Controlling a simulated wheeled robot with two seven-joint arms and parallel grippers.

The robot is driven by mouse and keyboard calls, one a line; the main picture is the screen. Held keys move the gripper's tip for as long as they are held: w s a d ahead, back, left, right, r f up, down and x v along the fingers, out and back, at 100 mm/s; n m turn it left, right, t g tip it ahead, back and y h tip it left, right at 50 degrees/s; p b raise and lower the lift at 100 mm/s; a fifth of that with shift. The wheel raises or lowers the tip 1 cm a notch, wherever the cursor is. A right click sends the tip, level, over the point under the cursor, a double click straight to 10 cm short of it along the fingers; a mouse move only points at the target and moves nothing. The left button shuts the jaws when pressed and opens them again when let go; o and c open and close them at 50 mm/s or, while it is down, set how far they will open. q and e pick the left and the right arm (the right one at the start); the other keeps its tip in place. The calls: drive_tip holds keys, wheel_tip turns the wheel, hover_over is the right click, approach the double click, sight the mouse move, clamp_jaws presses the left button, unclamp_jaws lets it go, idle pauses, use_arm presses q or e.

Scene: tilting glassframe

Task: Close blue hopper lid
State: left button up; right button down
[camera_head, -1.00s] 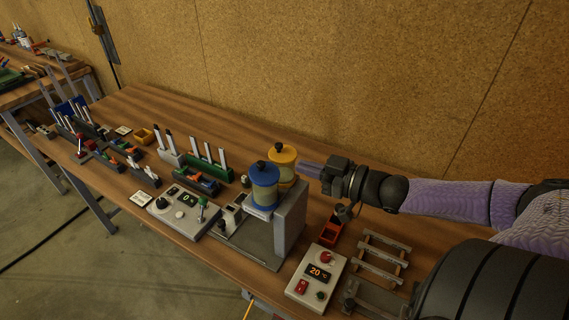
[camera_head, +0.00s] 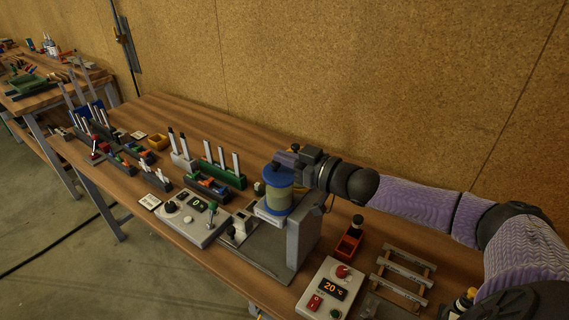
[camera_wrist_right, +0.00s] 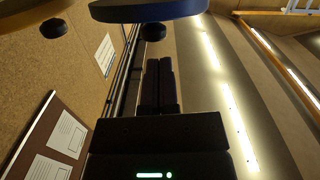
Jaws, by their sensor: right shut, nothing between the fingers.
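My right gripper (camera_head: 283,158) is shut and empty, just behind the blue lid in the head view. In the right wrist view the shut fingers (camera_wrist_right: 160,62) point toward the blue lid (camera_wrist_right: 150,10), whose black knob hangs in the inverted picture. A gap shows between fingers and lid there. My left gripper is not in view.
Another control box (camera_head: 190,217) and several tool holders fill the bench to the left.

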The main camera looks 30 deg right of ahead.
sight(280, 170)
drive_tip(key=shift+w+f, duration=0.1)
drive_tip(key=shift+f, duration=0.45)
drive_tip(key=shift+w+f+b, duration=0.25)
drive_tip(key=shift+f+b, duration=0.15)
drive_tip(key=shift+f, duration=0.15)
drive_tip(key=shift+w+a+f, duration=0.1)
drive_tip(key=shift+w+a, duration=0.05)
drive_tip(key=shift+w, duration=0.05)
